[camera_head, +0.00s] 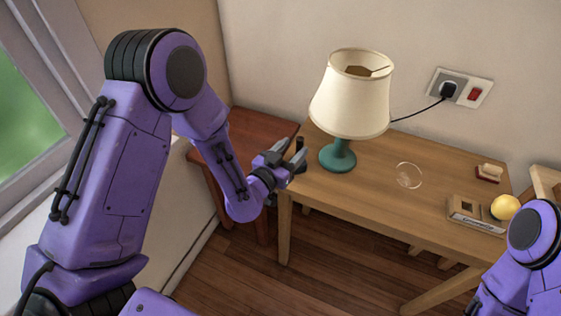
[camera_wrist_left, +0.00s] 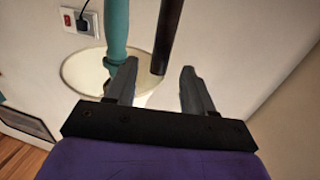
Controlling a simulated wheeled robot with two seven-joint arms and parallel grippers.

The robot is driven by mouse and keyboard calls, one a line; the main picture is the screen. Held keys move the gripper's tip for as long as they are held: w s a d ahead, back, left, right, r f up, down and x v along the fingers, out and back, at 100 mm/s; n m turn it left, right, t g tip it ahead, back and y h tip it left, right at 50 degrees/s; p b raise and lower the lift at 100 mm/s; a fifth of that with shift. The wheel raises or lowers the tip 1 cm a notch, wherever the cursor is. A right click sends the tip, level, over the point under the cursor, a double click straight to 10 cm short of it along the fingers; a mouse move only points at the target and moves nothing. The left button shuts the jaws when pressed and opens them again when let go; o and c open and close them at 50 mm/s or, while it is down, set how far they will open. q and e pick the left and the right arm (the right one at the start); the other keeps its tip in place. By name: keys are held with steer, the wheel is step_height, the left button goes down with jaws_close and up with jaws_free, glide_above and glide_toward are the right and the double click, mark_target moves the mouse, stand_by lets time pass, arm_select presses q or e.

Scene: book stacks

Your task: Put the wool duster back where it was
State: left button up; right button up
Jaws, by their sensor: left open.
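My left gripper (camera_head: 283,160) is open, above the gap between the reddish side table (camera_head: 252,128) and the wooden desk (camera_head: 370,190). The left wrist view shows its two fingers (camera_wrist_left: 158,85) apart. A dark brown rod (camera_wrist_left: 167,35) stands just beyond and between them there, its upper end cut off by the frame. I cannot tell whether it is the handle of the wool duster. I make out no woolly head in either view. A small dark piece (camera_head: 300,144) shows by the fingertips in the head view. My right gripper is out of view.
A lamp with a cream shade (camera_head: 352,95) and teal base (camera_head: 338,156) stands close right of my left gripper. A clear round thing (camera_head: 408,175), a small wooden box (camera_head: 478,214), a yellow ball (camera_head: 505,207) and a red-and-cream item (camera_head: 489,173) lie farther right.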

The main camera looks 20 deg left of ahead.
arm_select(q)
steer(key=b+v, duration=0.1)
steer(key=v, duration=0.7)
steer(key=shift+s+b, duration=0.2)
steer(key=shift+b, duration=0.15)
steer(key=s+a+f+n+g+y, duration=0.3)
steer(key=s+f+g, duration=0.1)
steer(key=f, duration=0.8)
steer(key=s+a+f+n+g+y, duration=0.2)
steer(key=s+f+g, duration=0.3)
steer(key=s+f, duration=0.3)
steer(key=s+a+f+n+g+y, duration=0.2)
steer(key=s+a+f+n+g, duration=0.2)
steer(key=s+f, duration=0.4)
steer(key=s+a+g, duration=0.1)
steer(key=s, duration=0.4)
steer(key=shift+a, duration=0.3)
